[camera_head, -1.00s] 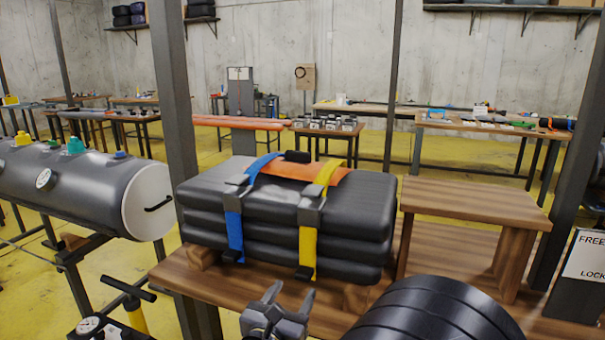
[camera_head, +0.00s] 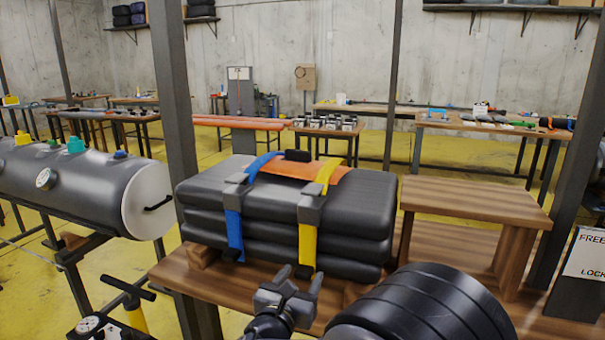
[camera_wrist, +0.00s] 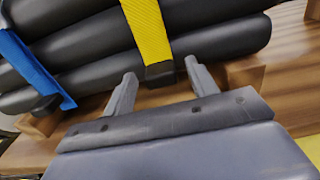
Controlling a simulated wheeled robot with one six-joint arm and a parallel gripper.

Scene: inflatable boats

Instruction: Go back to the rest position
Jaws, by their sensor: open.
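My gripper (camera_head: 300,279) is open and empty in front of the strapped boat bundle, low by the end of the yellow strap. In the wrist view its two fingers (camera_wrist: 160,78) stand apart, with the dark strap end between and beyond them. The bundle (camera_head: 350,222) is a stack of black folded tubes on a wooden table (camera_head: 185,280). A blue strap (camera_head: 234,222) and a yellow strap (camera_head: 307,245) run over it, each with a grey buckle. The yellow strap also shows in the wrist view (camera_wrist: 148,30). An orange sheet (camera_head: 290,169) lies on top.
A raised wooden stand (camera_head: 470,197) is right of the bundle. A grey post (camera_head: 172,110) rises at the left. A grey cylinder tank (camera_head: 85,185) is further left, with a pump (camera_head: 132,300) below. A sign reading FREE and LOCK (camera_head: 585,255) is at the right edge.

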